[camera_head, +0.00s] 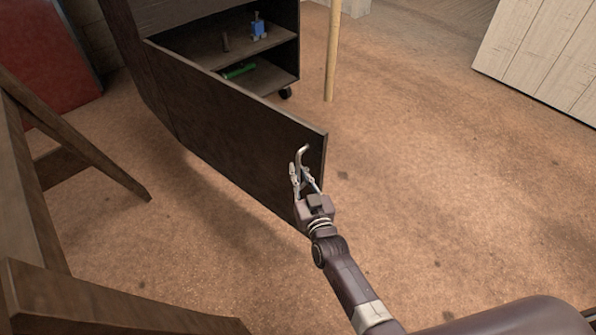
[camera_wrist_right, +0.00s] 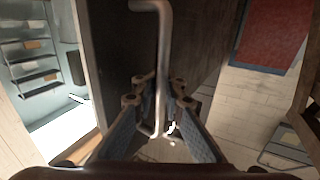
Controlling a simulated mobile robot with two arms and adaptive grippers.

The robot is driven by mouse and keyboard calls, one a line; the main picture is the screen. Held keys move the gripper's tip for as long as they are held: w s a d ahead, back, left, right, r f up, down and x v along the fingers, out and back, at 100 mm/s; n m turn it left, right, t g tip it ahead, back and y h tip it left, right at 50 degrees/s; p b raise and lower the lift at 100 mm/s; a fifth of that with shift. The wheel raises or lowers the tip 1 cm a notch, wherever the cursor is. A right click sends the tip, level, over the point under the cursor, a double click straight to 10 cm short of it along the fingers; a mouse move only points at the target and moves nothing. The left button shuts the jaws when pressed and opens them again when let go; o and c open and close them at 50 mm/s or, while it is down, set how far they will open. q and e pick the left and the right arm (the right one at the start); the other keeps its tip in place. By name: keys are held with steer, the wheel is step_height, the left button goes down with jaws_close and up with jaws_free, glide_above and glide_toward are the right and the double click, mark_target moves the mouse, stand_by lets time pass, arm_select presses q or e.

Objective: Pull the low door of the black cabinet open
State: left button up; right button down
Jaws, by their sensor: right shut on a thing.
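The low door (camera_head: 235,115) of the black cabinet (camera_head: 208,40) stands swung wide open in the head view, its free edge toward me. A bent metal handle (camera_head: 301,155) sits near that edge. My right gripper (camera_head: 304,184) is shut on the handle, at the door's outer face. In the right wrist view the handle (camera_wrist_right: 164,60) runs down between the fingers of the gripper (camera_wrist_right: 160,120), with the dark door (camera_wrist_right: 115,50) behind it. My left gripper does not show.
Inside the cabinet a blue object (camera_head: 258,28) stands on a shelf and a green object (camera_head: 239,71) lies below. A wooden pole (camera_head: 333,50) stands right of it. A wooden trestle (camera_head: 75,150) is at left. The floor at right is clear.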

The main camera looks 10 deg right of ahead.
steer(key=shift+s, duration=0.15)
stand_by(0.3)
steer(key=c, duration=2)
jaws_free()
steer(key=shift+s+d, duration=0.15)
steer(key=shift+c, duration=0.2)
steer(key=s, duration=1.2)
steer(key=shift+d, duration=0.45)
steer(key=shift+c, duration=0.2)
